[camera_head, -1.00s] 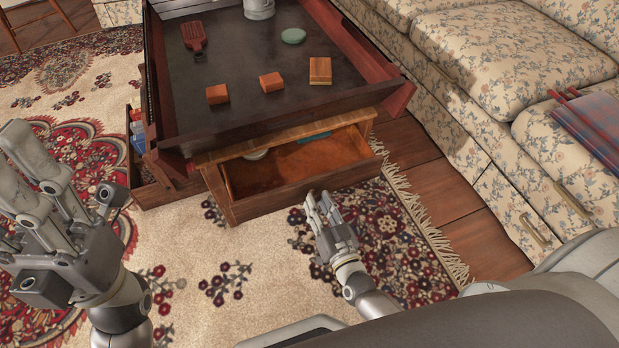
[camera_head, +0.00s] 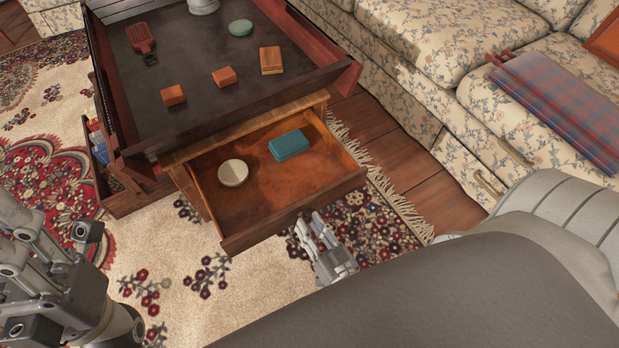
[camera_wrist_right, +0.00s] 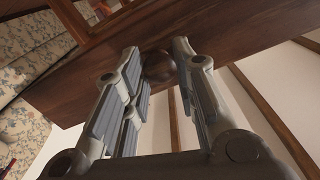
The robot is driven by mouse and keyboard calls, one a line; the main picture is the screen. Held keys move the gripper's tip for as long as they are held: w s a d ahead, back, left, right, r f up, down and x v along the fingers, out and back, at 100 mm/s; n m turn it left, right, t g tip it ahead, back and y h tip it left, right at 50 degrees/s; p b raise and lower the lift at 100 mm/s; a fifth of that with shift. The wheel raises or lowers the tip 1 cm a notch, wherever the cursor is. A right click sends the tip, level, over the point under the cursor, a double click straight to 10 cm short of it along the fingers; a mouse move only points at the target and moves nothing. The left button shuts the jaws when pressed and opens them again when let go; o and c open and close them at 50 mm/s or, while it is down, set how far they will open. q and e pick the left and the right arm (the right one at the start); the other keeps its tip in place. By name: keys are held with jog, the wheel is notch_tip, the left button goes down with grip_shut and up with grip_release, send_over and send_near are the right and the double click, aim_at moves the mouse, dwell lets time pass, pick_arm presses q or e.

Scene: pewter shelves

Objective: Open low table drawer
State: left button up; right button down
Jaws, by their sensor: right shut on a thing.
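The low table (camera_head: 205,65) has a dark top. Its front drawer (camera_head: 265,185) is pulled well out and shows a round cream object (camera_head: 233,173) and a teal box (camera_head: 289,145) inside. My right gripper (camera_head: 312,222) is at the drawer's front face.
A second drawer (camera_head: 100,165) with items stands out on the table's left side. Blocks, a red brush (camera_head: 142,42) and a green disc (camera_head: 240,27) lie on the top. A floral sofa (camera_head: 440,70) stands close on the right. Patterned rug (camera_head: 150,260) lies in front.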

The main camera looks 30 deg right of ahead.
jog(key=c, duration=1.1)
grip_release()
jog(key=shift+c, duration=0.2)
notch_tip(320, 180, up, 10)
